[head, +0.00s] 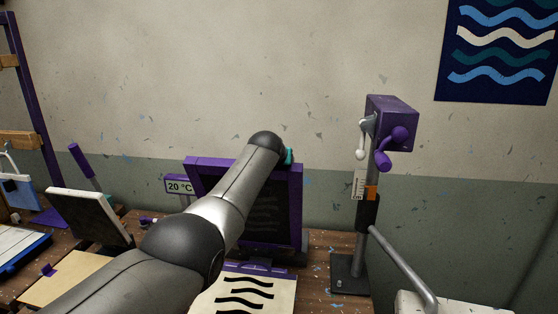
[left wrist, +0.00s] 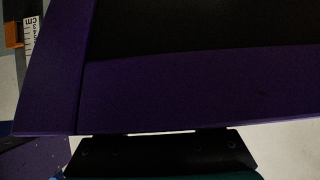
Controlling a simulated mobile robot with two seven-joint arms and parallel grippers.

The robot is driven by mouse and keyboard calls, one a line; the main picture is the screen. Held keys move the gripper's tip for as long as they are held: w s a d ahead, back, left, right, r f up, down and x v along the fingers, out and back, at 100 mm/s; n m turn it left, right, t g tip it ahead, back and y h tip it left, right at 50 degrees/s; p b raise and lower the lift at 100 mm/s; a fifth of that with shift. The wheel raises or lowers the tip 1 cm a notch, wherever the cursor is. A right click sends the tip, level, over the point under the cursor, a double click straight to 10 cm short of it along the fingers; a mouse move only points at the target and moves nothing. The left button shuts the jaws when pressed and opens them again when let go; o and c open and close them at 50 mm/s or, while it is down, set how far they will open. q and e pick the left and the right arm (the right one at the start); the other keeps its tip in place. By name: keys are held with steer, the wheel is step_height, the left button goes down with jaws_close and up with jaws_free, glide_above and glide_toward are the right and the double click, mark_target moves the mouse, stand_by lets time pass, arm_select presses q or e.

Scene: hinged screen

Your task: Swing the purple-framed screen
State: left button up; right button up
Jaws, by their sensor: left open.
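The purple-framed screen (head: 297,205) stands upright on the wooden bench in the head view, with a dark panel bearing faint lines. My left arm crosses in front of it and hides part of the panel and top edge. Only a teal bit of my left gripper (head: 288,156) shows, at the screen's top right corner; the jaws are open. In the left wrist view the purple frame (left wrist: 180,95) fills much of the picture, very close. A dark part with a teal edge lies along the bottom there. I cannot tell whether the gripper touches the frame. My right gripper is not in view.
A purple-headed stand (head: 392,122) with a crank and scale rises right of the screen. A sheet with black wavy lines (head: 245,292) lies in front. The wall is behind.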

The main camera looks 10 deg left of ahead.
arm_select(q)
steer(key=shift+s+f, duration=0.1)
steer(key=b+v, duration=0.1)
steer(key=v, duration=1.4)
steer(key=shift+r, duration=0.2)
stand_by(0.4)
steer(key=shift+f, duration=0.1)
